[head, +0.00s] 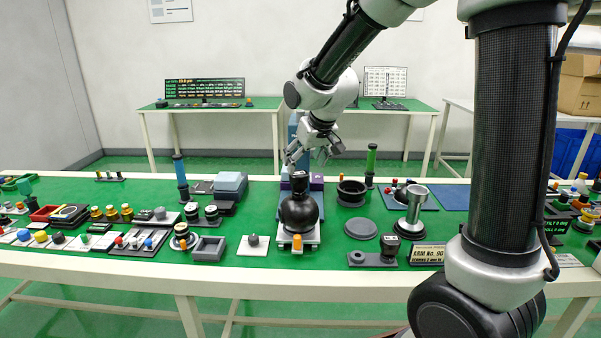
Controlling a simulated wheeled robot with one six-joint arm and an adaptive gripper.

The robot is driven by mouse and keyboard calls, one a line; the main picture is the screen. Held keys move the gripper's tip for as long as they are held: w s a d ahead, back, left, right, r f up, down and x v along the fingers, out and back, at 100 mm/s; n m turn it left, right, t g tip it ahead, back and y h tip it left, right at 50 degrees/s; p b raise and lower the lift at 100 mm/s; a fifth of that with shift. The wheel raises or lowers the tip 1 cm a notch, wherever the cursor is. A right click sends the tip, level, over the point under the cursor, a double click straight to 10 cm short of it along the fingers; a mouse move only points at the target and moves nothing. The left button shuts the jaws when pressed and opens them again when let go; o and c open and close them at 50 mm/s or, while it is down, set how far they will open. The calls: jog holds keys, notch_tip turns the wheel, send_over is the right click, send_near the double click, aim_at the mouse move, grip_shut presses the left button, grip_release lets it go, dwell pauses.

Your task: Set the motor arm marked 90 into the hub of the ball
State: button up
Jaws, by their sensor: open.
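A black ball (299,212) sits on a white stand near the middle of the green table. A small dark upright piece (299,183) shows at its top; I cannot tell whether it is the hub or something set in it. A sign reading "ARM No. 90" (428,254) stands to the right. Left of the sign, a grey holder (372,259) carries a dark block with a light top (390,244); whether this is the motor arm is too small to tell. My gripper (308,160) is open and empty, pointing down above the ball, apart from it.
A black bowl (351,193), a grey disc (360,229) and a metal pedestal (412,212) stand right of the ball. A white plate with a knob (254,243) lies to its left. Green (371,163) and blue (180,175) columns rise behind. Many small parts crowd the left side.

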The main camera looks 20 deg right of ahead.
jog(key=v, duration=0.4)
jog(key=shift+s+r, duration=0.2)
jog(key=shift+r, duration=0.05)
jog(key=s+d+m, duration=0.1)
jog(key=s+d, duration=0.3)
jog(key=s, duration=0.5)
jog(key=s+d+r+g+h, duration=0.1)
jog(key=s+d, duration=0.4)
jog(key=s, duration=0.4)
jog(key=s+d+r+m, duration=0.1)
jog(key=s+d, duration=0.3)
jog(key=s, duration=0.6)
jog(key=shift+d+m+g, duration=0.3)
jog(key=shift+r, duration=0.1)
